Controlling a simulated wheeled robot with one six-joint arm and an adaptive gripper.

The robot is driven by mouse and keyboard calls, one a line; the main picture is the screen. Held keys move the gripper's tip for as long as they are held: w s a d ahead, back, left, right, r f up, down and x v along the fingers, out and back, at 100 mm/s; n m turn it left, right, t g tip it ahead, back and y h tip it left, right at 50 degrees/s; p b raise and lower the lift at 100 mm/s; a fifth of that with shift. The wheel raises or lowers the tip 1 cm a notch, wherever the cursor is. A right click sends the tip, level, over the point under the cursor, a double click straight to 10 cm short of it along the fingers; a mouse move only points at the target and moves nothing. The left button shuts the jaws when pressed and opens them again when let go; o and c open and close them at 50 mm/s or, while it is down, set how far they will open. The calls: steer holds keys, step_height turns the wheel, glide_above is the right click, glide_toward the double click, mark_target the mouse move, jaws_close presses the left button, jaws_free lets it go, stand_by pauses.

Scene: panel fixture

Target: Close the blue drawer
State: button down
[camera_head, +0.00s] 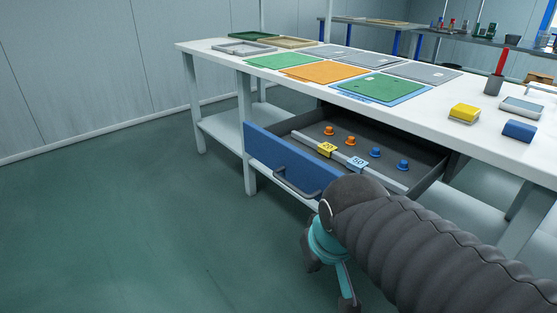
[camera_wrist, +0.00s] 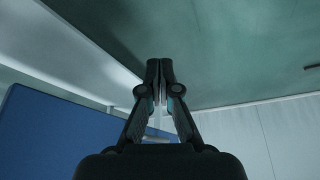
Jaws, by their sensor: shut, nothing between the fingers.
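The blue drawer (camera_head: 268,150) is pulled out from under the white workbench, its grey inside open to view. Its front has a dark handle (camera_head: 296,184). Inside are orange knobs (camera_head: 327,130) and blue knobs (camera_head: 376,152), with a light divider bar bearing a yellow tag and a light blue tag. My gripper (camera_wrist: 161,72) is shut and empty in the wrist view, where the blue drawer front (camera_wrist: 45,135) fills the lower left. In the head view my arm hides the right end of the drawer front, and the gripper is low beside it; contact cannot be told.
The workbench top (camera_head: 462,96) holds green, orange and grey panels, trays, a yellow block (camera_head: 463,113), a blue block (camera_head: 519,130) and a cup with a red tool. A bench leg (camera_head: 249,172) stands behind the drawer's left end. The floor (camera_head: 120,220) at left is clear.

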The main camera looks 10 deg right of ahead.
mark_target(270, 155)
steer(key=w+a+r+n+g+h, duration=0.1)
steer(key=w+a+r+n, duration=0.25)
steer(key=w, duration=0.35)
steer(key=w+a+r+n, duration=0.2)
steer(key=w+a+n, duration=0.3)
steer(key=w, duration=0.2)
steer(key=w+a+r+n+g+h, duration=0.1)
steer(key=w+a+r+n, duration=0.1)
steer(key=w+a+n, duration=0.35)
steer(key=w+d+r+n+h, duration=0.2)
steer(key=w+d+r+n, duration=0.15)
steer(key=r+n, duration=0.45)
steer(key=shift+n, duration=0.5)
steer(key=shift+w+d+f+b, duration=0.55)
steer(key=shift+d+f, duration=0.5)
steer(key=shift+f, duration=0.45)
steer(key=shift+w+d+f+b, duration=0.55)
steer(key=shift+d+f, duration=0.55)
steer(key=shift+f, duration=0.35)
steer(key=shift+w+d+f+b, duration=0.45)
steer(key=shift+w+d+f, duration=0.2)
steer(key=shift+d+f, duration=0.65)
steer(key=shift+a+f, duration=0.15)
steer(key=shift+a, duration=0.05)
